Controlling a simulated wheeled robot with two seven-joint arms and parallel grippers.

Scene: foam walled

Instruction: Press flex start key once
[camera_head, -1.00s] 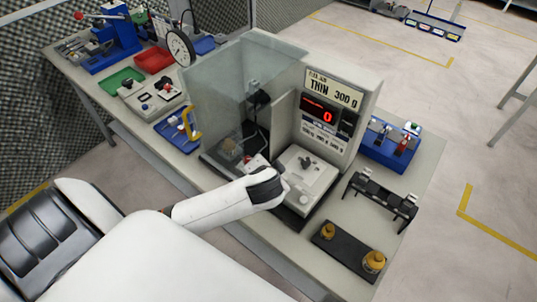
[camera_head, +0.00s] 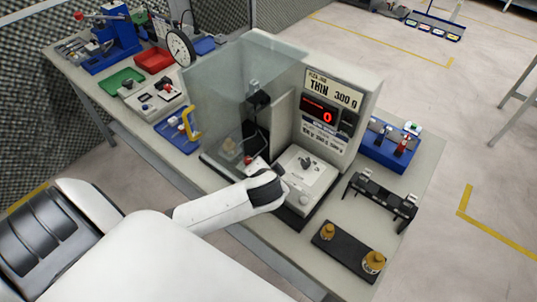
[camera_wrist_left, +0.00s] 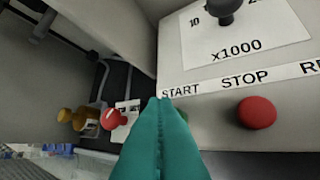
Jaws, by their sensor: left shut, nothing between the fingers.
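The test machine (camera_head: 345,95) has a red display reading 0 and a control panel (camera_head: 310,175) at its front. In the left wrist view a white strip (camera_wrist_left: 205,88) carries the words START and STOP and a cut-off third word. A red button (camera_wrist_left: 257,112) sits below STOP. In the head view my left wrist hides the panel's left front. My right gripper is in neither view.
A clear guard (camera_head: 235,90) stands left of the panel. A red knob (camera_wrist_left: 113,119) and brass parts (camera_wrist_left: 78,118) lie left of my fingers. A black support stand (camera_head: 380,200) and a weight tray (camera_head: 345,248) are to the right. The floor at right is open.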

